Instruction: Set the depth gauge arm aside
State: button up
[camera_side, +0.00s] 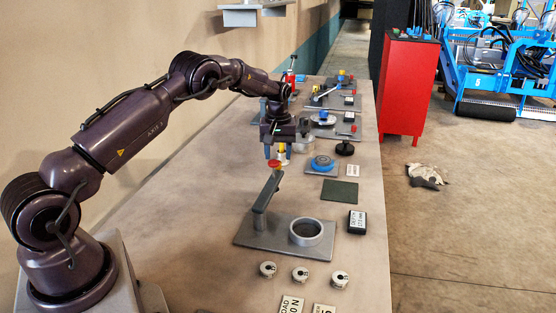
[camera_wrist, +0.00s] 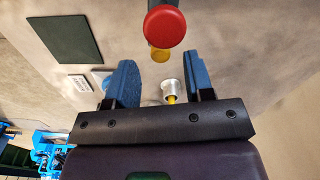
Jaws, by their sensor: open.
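The depth gauge arm (camera_side: 266,193) is a grey bar on a post at the left of a grey base plate (camera_side: 262,238). A red knob (camera_side: 275,163) sits at its far end; a red knob also shows at the top of the wrist view (camera_wrist: 165,22), with a yellow part behind it. My gripper (camera_side: 275,153) is open, its fingers pointing down close beside the red knob. In the wrist view, the knob lies ahead of the two blue fingers (camera_wrist: 162,82), not between them. A metal ring (camera_side: 306,232) stands on the plate.
A dark display marked DEPTH (camera_side: 357,221) is right of the plate. A green mat (camera_side: 339,192) and blue disc (camera_side: 322,165) lie beyond it. Several small white-topped pieces (camera_side: 301,275) stand in front. The bench left of the plate looks clear.

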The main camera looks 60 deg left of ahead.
notch_tip(320, 180, up, 10)
dwell(0.3)
dwell(0.3)
jog(key=s+d+r+m+t, duration=0.2)
jog(key=s+d+r+m, duration=0.1)
jog(key=s+d, duration=0.5)
jog(key=s+d+r+m+t, duration=0.1)
jog(key=s+d+r+m, duration=0.3)
jog(key=s+d, duration=0.4)
jog(key=s+d+r+m+t, duration=0.2)
jog(key=s+d+r+m, duration=0.2)
jog(key=s+d, duration=0.4)
jog(key=shift+s+r+t, duration=0.3)
jog(key=shift+s+r, duration=0.55)
jog(key=shift+s, duration=2.7)
